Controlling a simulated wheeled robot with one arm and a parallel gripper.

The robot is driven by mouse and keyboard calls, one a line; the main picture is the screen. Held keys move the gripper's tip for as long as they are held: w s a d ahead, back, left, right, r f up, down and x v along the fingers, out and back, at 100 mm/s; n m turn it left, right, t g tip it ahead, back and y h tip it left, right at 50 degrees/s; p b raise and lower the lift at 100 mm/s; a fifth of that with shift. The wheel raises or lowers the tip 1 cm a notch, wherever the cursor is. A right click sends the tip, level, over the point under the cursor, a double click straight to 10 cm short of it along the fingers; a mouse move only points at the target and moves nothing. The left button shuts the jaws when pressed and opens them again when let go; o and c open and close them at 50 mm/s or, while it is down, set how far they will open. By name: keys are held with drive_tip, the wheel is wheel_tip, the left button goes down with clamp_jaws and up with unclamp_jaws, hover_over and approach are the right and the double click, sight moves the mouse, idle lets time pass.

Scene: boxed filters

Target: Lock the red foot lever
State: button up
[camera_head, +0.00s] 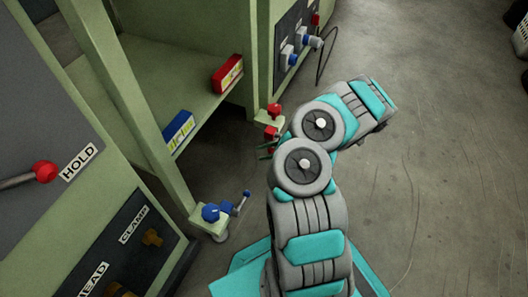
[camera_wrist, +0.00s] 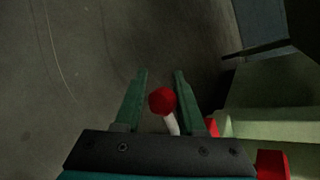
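The red foot lever's ball knob (camera_wrist: 162,101) on a pale stem (camera_wrist: 173,125) shows in the wrist view between my gripper's fingers. My gripper (camera_wrist: 161,74) is open, with a finger on each side of the knob and dark gaps beside it. In the head view the red foot hardware (camera_head: 272,132) sits at the shelf unit's foot, partly hidden by my arm. A red cap (camera_head: 274,109) tops its pale green bracket (camera_head: 268,119). My green fingertips (camera_head: 265,150) show just beside it. The lever's pivot is mostly hidden.
A red box (camera_head: 227,73) and a blue box (camera_head: 178,131) lie on the shelf (camera_head: 185,90). A HOLD lever (camera_head: 44,171) is at left.

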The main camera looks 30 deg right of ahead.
drive_tip(key=o, duration=0.3)
drive_tip(key=shift+r, duration=0.1)
drive_tip(key=p+v, duration=0.1)
drive_tip(key=v, duration=0.6)
drive_tip(key=shift+s+d+p, duration=0.2)
drive_tip(key=shift+d+p, duration=0.15)
drive_tip(key=shift+r, duration=0.1)
